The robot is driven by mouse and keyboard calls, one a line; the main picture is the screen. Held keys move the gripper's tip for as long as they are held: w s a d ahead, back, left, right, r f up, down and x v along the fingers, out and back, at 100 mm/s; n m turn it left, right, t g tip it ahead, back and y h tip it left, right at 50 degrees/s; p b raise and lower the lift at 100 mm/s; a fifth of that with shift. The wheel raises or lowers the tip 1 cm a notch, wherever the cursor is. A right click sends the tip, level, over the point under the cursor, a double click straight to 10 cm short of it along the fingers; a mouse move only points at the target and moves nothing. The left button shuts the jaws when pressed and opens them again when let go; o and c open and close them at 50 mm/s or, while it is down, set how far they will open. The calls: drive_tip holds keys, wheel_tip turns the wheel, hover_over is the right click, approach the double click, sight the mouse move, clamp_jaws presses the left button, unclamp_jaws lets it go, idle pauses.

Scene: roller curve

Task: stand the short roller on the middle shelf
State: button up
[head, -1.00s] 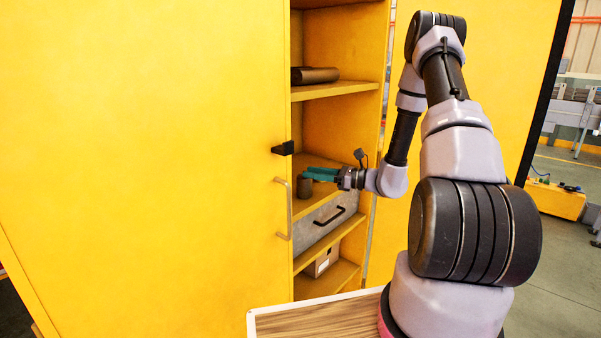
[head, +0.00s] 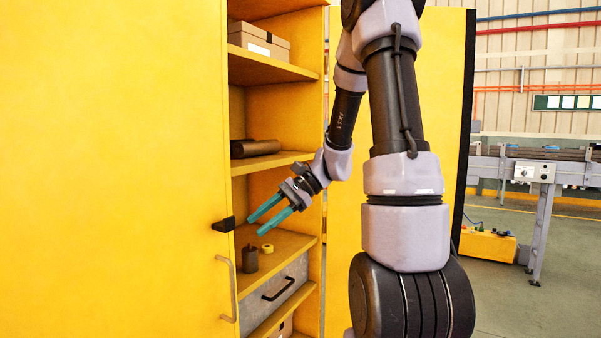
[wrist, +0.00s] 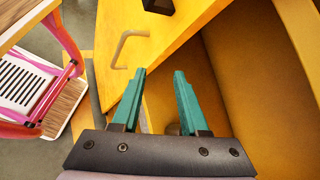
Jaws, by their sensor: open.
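A short dark roller (head: 250,258) stands upright on the cabinet shelf (head: 288,243) just above the grey drawer. My gripper (head: 258,227) is open and empty. Its teal fingers slant down to the left, above the roller and apart from it. In the wrist view the open fingers (wrist: 160,72) have nothing between their tips. A small greyish-brown patch shows low between the finger bases there, and I cannot tell what it is.
A longer dark roller (head: 255,148) lies on the shelf above. A box (head: 258,39) sits higher up.

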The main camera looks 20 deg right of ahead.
drive_tip(key=s+d+r+n+t+h, duration=0.2)
drive_tip(key=s+r+n+t+h, duration=0.1)
drive_tip(key=s+r, duration=0.3)
drive_tip(key=s+d+r+n+t+h, duration=0.2)
drive_tip(key=s+r+n+t+h, duration=0.1)
drive_tip(key=s+r+n+h, duration=0.2)
wheel_tip(320, 180, up, 3)
drive_tip(key=shift+s+d+f+t+h, duration=0.1)
drive_tip(key=shift+s+d+t+h, duration=0.25)
drive_tip(key=shift+s+h, duration=0.4)
drive_tip(key=shift+s, duration=0.1)
